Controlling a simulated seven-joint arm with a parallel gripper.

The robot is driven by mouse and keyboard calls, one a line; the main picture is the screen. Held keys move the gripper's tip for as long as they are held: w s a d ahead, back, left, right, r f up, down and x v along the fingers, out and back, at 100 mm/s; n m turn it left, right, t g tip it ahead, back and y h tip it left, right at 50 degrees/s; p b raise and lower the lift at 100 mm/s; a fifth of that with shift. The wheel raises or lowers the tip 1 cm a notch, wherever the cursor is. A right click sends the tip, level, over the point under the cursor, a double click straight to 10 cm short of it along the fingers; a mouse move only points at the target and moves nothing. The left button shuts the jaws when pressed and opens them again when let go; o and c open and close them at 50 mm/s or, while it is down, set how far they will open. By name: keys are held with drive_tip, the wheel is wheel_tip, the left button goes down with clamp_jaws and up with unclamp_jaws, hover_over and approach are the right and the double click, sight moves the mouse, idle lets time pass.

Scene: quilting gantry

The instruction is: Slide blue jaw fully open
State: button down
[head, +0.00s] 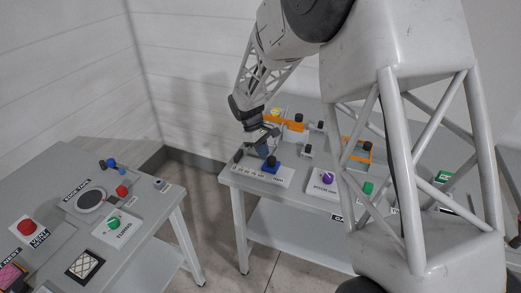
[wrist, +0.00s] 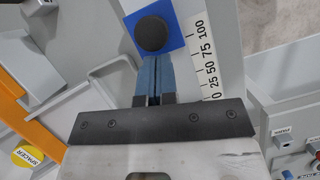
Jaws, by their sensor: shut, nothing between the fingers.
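The blue jaw (wrist: 180,38) is a blue square block with a round black knob (wrist: 151,34) on top. In the wrist view it lies beside the 75 and 100 marks of a white printed scale (wrist: 207,60). It also shows in the head view as a small blue block (head: 271,166) on a pale plate at the right table's near left part. My gripper (wrist: 152,60) is shut and empty, its bluish fingers side by side with their tips at the knob's near edge. I cannot tell whether they touch it. In the head view my gripper (head: 266,153) is just above the block.
An orange rail (head: 297,123) stands behind the jaw, and a purple knob (head: 327,178) sits to its right. A left table carries a red button (head: 26,226) and a green knob (head: 113,223). My arm hides part of the right table.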

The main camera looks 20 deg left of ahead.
drive_tip(key=shift+d, duration=0.1)
drive_tip(key=shift+d, duration=1.1)
drive_tip(key=shift+a, duration=0.1)
drive_tip(key=shift+w+a, duration=0.1)
drive_tip(key=shift+a, duration=0.35)
drive_tip(key=a, duration=0.3)
drive_tip(key=shift+w, duration=0.35)
drive_tip(key=v, duration=1)
drive_tip(key=shift+d, duration=0.1)
